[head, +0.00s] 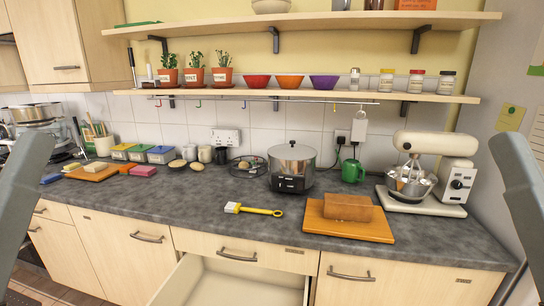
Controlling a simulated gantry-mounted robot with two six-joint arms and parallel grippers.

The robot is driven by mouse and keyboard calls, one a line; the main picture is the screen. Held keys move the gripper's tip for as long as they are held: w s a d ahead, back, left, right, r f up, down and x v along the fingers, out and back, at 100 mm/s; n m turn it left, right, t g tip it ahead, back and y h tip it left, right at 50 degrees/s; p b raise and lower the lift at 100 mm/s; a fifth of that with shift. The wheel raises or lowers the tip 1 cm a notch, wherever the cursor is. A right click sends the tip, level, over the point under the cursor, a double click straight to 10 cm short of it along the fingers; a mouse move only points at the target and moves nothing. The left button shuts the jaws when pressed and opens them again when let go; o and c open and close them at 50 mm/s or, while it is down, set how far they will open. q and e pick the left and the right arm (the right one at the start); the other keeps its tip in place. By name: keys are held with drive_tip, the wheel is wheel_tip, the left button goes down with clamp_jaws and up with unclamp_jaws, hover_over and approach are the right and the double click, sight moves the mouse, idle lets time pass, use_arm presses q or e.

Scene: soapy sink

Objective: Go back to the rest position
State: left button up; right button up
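Parts of my two arms show as grey links, one at the left edge and one at the right edge of the head view. Both stand in front of the kitchen counter (215,207) and clear of it. Neither gripper can be seen; what they hold, if anything, is hidden.
An open, empty-looking drawer (240,280) juts out below the counter. A yellow-handled brush (255,210) lies near the front edge. A loaf (347,207) rests on a wooden board (335,226).

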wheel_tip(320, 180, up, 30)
drive_tip(key=p, duration=2.6)
drive_tip(key=shift+p, duration=0.4)
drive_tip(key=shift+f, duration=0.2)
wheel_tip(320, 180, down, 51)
drive_tip(key=b, duration=5.1)
